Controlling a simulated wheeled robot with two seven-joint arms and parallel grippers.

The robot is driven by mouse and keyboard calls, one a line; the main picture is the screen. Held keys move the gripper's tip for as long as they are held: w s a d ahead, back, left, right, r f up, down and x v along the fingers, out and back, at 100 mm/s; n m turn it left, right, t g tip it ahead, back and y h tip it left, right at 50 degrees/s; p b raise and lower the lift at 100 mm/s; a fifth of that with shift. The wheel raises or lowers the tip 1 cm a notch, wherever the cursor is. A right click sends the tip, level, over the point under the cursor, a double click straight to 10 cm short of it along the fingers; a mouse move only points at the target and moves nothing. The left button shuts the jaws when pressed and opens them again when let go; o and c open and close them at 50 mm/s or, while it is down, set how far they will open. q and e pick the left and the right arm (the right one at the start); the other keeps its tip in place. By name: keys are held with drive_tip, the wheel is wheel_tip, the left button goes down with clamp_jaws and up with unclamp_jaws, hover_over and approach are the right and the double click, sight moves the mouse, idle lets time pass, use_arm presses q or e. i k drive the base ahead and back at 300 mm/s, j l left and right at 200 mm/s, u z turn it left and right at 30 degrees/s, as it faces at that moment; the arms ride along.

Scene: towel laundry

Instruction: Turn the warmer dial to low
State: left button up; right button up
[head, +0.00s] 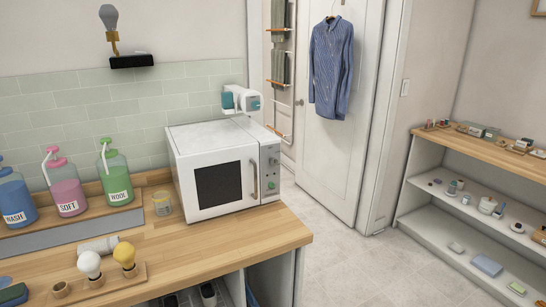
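A white box-shaped warmer (205,140), like a microwave, stands on the right end of the wooden counter. Its door has a dark window (218,184) and is closed, with a vertical handle (254,178) at its right edge. The control panel right of the handle carries a dark dial (272,162) and a green round control (271,185). Their markings are too small to read, so I cannot tell the setting. Neither of my grippers can be made out in the head view.
The wooden counter (190,235) holds a blue bottle (17,198), a pink bottle (68,190), a green bottle (115,178), a small jar (162,203) and bulbs on a board (100,285). A white-and-teal object (240,98) shows above the warmer. Floor (335,255) right of the counter is clear.

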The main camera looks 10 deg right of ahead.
sight(273, 162)
drive_tip(key=i+l, duration=0.3)
drive_tip(key=l, duration=0.15)
drive_tip(key=i+l, duration=0.3)
drive_tip(key=l, duration=0.15)
drive_tip(key=i+l, duration=0.3)
drive_tip(key=l, duration=0.15)
